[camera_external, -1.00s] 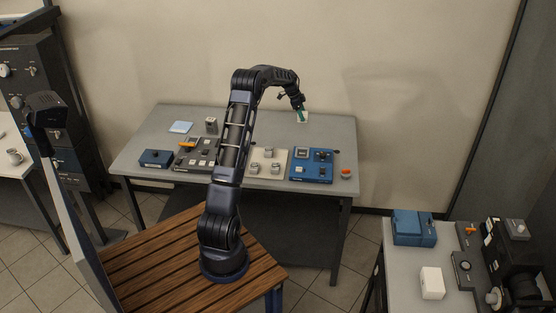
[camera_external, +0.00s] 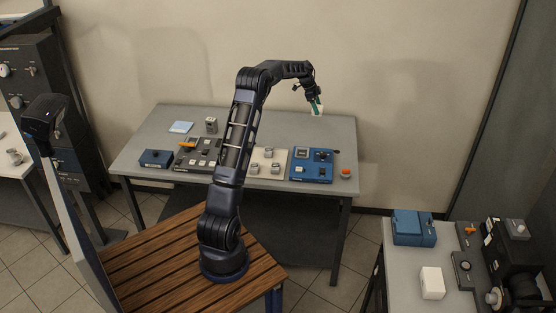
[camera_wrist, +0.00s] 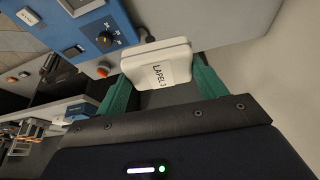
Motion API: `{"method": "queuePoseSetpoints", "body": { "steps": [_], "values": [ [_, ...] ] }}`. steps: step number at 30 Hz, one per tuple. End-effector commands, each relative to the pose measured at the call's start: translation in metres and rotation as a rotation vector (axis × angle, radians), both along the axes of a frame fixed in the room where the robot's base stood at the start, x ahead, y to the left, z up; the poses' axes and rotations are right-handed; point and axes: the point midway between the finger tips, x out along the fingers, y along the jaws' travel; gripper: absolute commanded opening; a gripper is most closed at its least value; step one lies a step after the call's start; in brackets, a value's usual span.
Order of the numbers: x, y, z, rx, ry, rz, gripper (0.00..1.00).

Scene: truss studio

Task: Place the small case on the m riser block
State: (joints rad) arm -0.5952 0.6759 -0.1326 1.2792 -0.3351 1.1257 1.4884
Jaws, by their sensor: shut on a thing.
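The small case (camera_wrist: 157,64) is white with rounded edges and reads "LAPEL 3" in the wrist view. My gripper (camera_wrist: 163,85) is shut on it, with a green finger on each side. In the external view my gripper (camera_external: 315,103) holds the case (camera_external: 318,111) in front of the wall, over the back right part of the grey table; its exact height is unclear. No readable label marks the m riser block. A plain white block (camera_external: 432,283) stands on the right bench, but I cannot tell whether it is the riser.
The grey table (camera_external: 285,128) carries a blue panel (camera_external: 311,181), a dark panel (camera_external: 196,164), a small blue box (camera_external: 155,158) and a red button (camera_external: 345,173). The right bench (camera_external: 398,283) holds a blue case (camera_external: 413,228) and dark equipment (camera_external: 512,260).

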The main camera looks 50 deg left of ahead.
Motion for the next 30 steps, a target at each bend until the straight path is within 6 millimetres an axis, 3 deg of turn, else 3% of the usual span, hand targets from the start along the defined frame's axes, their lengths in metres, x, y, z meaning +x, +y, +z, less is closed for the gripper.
{"method": "queuePoseSetpoints", "body": {
  "steps": [1,9,15,23,30],
  "values": [
    [0.009,-0.025,0.002,-0.001,-0.001,-0.035,0.46],
    [0.04,-0.14,0.01,-0.004,0.0,-0.197,0.46],
    [0.053,-0.228,0.016,-0.005,0.0,-0.318,0.46],
    [0.055,-0.341,0.023,-0.006,0.0,-0.475,0.46],
    [0.044,-0.446,0.031,-0.007,0.0,-0.621,0.46]
  ]
}}
